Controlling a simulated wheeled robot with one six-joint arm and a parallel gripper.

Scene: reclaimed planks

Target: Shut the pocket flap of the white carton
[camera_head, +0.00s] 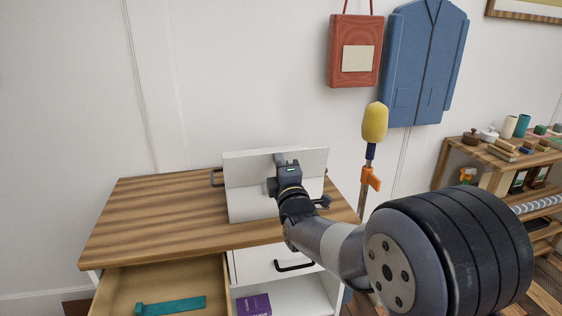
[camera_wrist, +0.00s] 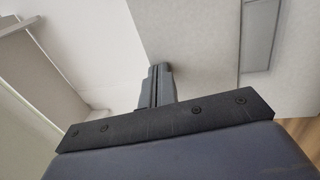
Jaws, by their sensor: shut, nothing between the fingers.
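The white carton (camera_head: 246,205) stands on the plank-topped cabinet, near its right end. A broad white panel (camera_head: 242,166) rises at its top and looks like the flap; its exact angle is hard to judge. My gripper (camera_head: 284,160) is in front of the panel and hides part of it and of the carton. In the wrist view my gripper (camera_wrist: 157,82) has its fingers together, empty, with their tips over or against a pale surface (camera_wrist: 195,50). I cannot tell whether they touch it. A grey strip (camera_wrist: 263,35) shows on that surface.
The plank top (camera_head: 150,215) is clear left of the carton. Below it an open drawer (camera_head: 195,270) holds a teal object (camera_head: 172,306), and a purple box (camera_head: 254,305) sits lower. A yellow-headed pole (camera_head: 375,122) stands right, near a cluttered shelf (camera_head: 515,165).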

